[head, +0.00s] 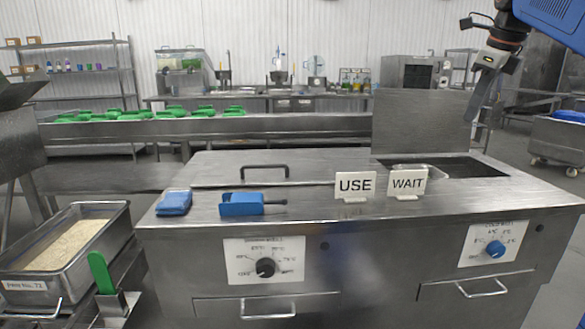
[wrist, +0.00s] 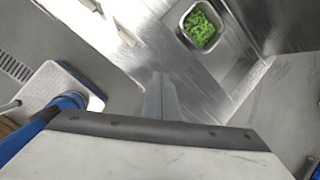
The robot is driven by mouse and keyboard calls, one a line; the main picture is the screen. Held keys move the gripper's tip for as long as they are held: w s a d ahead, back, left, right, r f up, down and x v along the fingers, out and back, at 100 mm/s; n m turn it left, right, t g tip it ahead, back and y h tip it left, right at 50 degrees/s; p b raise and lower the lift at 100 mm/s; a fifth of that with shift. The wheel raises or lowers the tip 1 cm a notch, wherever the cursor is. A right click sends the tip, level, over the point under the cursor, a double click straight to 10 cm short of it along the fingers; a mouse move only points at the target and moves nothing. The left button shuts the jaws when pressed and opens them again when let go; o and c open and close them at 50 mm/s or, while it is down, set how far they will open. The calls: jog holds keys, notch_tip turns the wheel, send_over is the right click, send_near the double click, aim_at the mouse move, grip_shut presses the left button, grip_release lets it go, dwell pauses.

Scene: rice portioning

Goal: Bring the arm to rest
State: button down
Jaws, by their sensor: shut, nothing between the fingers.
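My gripper (head: 474,112) hangs at the upper right in the head view, fingers pointing down, in front of the raised steel lid (head: 420,120) and near its right edge. In the wrist view my gripper's fingers (wrist: 160,82) are together with nothing between them. The blue arm link above is mine and is partly cut off by the picture edge.
The steel counter (head: 300,200) bears a USE sign (head: 355,185), a WAIT sign (head: 407,182) and two blue items (head: 174,202) (head: 240,204). A rice pan (head: 112,226) stands at left. The wrist view shows a container of green food (wrist: 186,38).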

jog(key=s+a+f+n, duration=0.4)
jog(key=s+f+n, duration=0.5)
jog(key=f, duration=0.3)
jog(key=s+a+f+n, duration=0.5)
jog(key=s+f+n, duration=0.4)
jog(key=f, duration=0.4)
jog(key=s+a+f+n, duration=0.4)
jog(key=s+f+n, duration=0.6)
jog(key=f, duration=0.3)
jog(key=shift+s+a+t, duration=0.3)
jog(key=shift+s+a, duration=0.1)
jog(key=shift+s, duration=0.2)
